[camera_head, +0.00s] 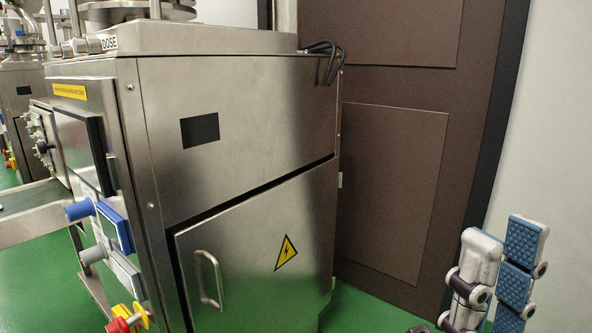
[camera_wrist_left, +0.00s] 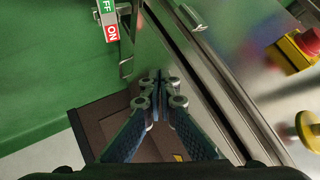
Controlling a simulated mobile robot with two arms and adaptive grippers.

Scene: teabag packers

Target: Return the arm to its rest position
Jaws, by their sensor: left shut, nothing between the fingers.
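My left gripper (camera_wrist_left: 161,92) shows in the left wrist view. Its two blue-padded fingers meet at the tips, with nothing between them. It is beside the edge of a steel machine front; I cannot tell the exact gap. The left arm does not show in the head view. My right gripper (camera_head: 500,272) stands upright at the lower right of the head view, its blue inner pads facing the camera. Its fingers stand apart, with nothing seen between them. It is in front of the white wall, clear of the machine.
A steel cabinet (camera_head: 240,130) with a handle (camera_head: 208,280) fills the left and centre. A brown door (camera_head: 395,190) stands behind it. A red emergency button (camera_head: 118,325) sticks out at the lower left, and another (camera_wrist_left: 308,42) shows in the left wrist view. The floor (camera_head: 375,315) is green.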

